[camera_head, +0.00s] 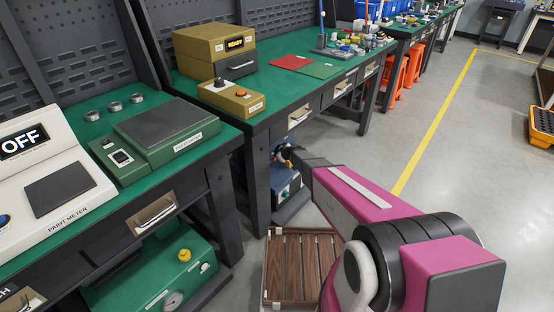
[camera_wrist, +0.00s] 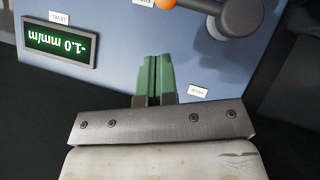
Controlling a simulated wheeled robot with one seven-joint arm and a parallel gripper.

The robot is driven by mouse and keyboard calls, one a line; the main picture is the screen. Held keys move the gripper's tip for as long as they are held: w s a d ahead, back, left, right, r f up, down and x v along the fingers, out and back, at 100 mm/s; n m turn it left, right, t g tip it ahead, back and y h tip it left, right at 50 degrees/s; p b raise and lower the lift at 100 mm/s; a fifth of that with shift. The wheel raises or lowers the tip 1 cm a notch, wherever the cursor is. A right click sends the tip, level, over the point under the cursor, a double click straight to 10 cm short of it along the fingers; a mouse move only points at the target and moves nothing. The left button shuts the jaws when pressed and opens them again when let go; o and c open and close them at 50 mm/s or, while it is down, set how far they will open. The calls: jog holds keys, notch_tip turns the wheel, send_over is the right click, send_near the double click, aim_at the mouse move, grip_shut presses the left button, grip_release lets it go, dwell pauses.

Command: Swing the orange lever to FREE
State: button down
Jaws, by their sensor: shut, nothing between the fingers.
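The lever shows at the top edge of the wrist view, with an orange ball end (camera_wrist: 166,4) on a dark grey arm that runs right to a round grey hub (camera_wrist: 242,14). It is mounted on a blue-grey panel (camera_wrist: 120,45). One small white label (camera_wrist: 145,2) sits beside the orange end, cut by the frame edge. Another label (camera_wrist: 198,91) lies lower, right of my fingers; I cannot read either surely. My gripper (camera_wrist: 153,62) is shut and empty, its green fingertips over the panel, apart from the lever. In the head view the gripper is not clearly visible.
A green display (camera_wrist: 60,43) on the panel reads -1.0 mm/m, upside down. In the head view, a blue device (camera_head: 287,190) stands low beside the bench leg (camera_head: 256,185), near my arm's far end. A slatted wooden crate (camera_head: 270,300) stands on the floor nearby.

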jog(key=s+d+r+m+g+h, duration=0.2)
jog(key=s+d, duration=0.5)
jog(key=s, duration=0.4)
jog(key=s+d+r+m+g+h, duration=0.2)
jog(key=s+d+r+m+g, duration=0.2)
jog(key=s+r, duration=0.5)
jog(key=s+d+r+m+g+h, duration=0.3)
jog(key=s+d+r+m, duration=0.2)
jog(key=s+d, duration=0.6)
jog(key=s+m, duration=0.2)
jog(key=s, duration=0.2)
jog(key=shift+s+r, duration=0.2)
jog(key=shift+r, duration=0.2)
